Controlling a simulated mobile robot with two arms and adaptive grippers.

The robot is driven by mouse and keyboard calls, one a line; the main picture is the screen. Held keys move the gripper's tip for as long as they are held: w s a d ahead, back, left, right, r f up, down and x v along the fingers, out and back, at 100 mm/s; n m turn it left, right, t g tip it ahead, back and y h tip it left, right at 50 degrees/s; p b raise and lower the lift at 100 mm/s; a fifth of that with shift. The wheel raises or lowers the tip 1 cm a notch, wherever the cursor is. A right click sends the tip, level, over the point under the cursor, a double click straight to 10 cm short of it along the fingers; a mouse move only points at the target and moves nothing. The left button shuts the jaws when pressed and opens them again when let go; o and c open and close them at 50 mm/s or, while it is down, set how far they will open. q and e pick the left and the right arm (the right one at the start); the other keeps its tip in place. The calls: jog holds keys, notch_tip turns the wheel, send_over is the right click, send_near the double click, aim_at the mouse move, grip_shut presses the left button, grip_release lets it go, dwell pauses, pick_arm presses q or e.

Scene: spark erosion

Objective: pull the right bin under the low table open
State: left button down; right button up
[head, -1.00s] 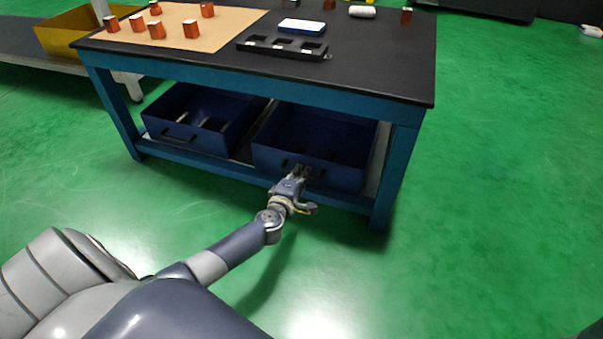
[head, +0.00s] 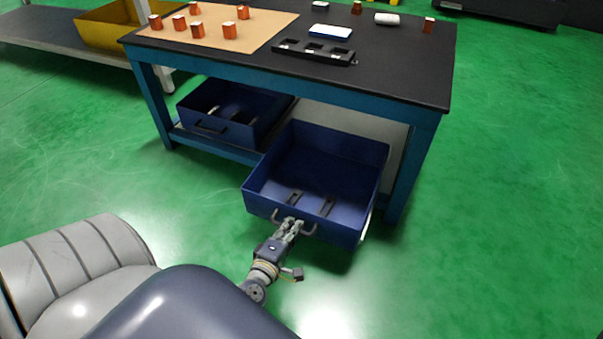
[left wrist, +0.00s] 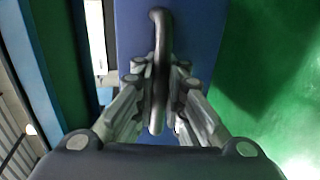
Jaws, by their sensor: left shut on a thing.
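The right bin (head: 340,150) is a dark blue open box, pulled well out from under the low table (head: 300,84). Two dark elongated parts lie on its floor. My left gripper (head: 291,224) is at the bin's front wall, shut on the bin's handle (head: 308,229). In the left wrist view, the dark curved handle (left wrist: 158,70) stands between the two fingers (left wrist: 157,100), in front of the blue wall. The left bin (head: 232,112) sits under the table with its own dark handle. My right gripper is not in view.
On the table top are a tan mat (head: 222,25) with several orange-brown blocks, a black tray with slots (head: 312,52), a blue-white box (head: 330,32) and a white roll (head: 387,19). A yellow bin (head: 110,25) stands at the back left. Green floor is clear at front and right.

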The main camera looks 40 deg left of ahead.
pick_arm(q)
jog(key=shift+f+v, duration=0.2)
jog(key=shift+v, duration=0.8)
jog(key=shift+f+v, duration=0.2)
jog(key=shift+v, duration=0.75)
jog(key=shift+s, duration=0.1)
jog(key=c, duration=1.7)
grip_release()
jog(key=shift+r, duration=0.1)
